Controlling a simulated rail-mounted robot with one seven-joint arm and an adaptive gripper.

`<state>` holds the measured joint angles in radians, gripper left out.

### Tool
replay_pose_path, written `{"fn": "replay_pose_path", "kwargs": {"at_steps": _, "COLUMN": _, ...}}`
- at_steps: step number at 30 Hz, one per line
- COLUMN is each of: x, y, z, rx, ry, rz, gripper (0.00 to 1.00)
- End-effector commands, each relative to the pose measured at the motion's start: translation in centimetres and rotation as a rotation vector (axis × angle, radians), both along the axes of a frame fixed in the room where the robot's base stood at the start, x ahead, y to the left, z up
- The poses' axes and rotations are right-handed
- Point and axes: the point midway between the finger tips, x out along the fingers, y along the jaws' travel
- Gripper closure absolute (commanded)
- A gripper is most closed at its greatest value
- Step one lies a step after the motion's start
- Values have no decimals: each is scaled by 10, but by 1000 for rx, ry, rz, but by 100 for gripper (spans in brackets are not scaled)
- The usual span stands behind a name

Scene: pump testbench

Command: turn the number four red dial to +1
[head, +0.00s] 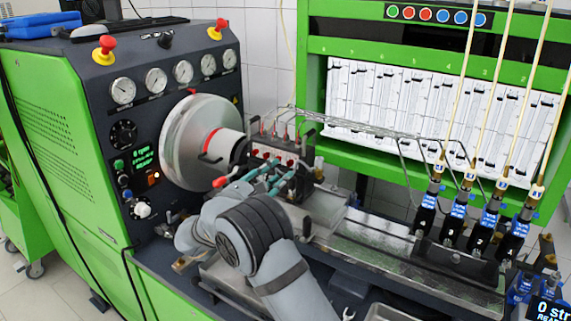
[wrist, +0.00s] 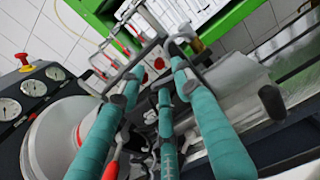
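The red dials are small and sit in a row on the front of the dark pump block (head: 262,149) in the head view. I cannot read their numbers or settings, so I cannot tell which is number four. My gripper (head: 272,172), with teal fingers, is right in front of this row and hides part of it. In the wrist view my gripper (wrist: 155,85) has its fingers spread, with nothing visibly held. A red dial (wrist: 159,63) shows between and beyond the fingertips. I cannot tell whether any finger touches it.
A large pale drive disc (head: 190,140) and a red-handled lever (head: 220,181) stand left of the block. A metal rail (head: 390,255) runs right, with several injectors (head: 457,215) upright on it. Thin metal pipes (head: 350,122) pass above the block.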

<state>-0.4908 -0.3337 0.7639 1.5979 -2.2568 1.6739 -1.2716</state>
Motion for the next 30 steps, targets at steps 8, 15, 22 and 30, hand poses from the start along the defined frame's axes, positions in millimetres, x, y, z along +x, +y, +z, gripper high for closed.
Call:
{"fn": "replay_pose_path", "kwargs": {"at_steps": 8, "x": 37, "y": -19, "z": 1, "rx": 1, "ry": 0, "rz": 1, "gripper": 67}}
{"fn": "replay_pose_path", "kwargs": {"at_steps": 15, "x": 43, "y": -23, "z": 0, "rx": 1, "ry": 0, "rz": 1, "gripper": 67}}
{"fn": "replay_pose_path", "kwargs": {"at_steps": 22, "x": 42, "y": -22, "z": 0, "rx": 1, "ry": 0, "rz": 2, "gripper": 71}}
{"fn": "replay_pose_path", "kwargs": {"at_steps": 30, "x": 42, "y": -22, "z": 0, "rx": 1, "ry": 0, "rz": 2, "gripper": 87}}
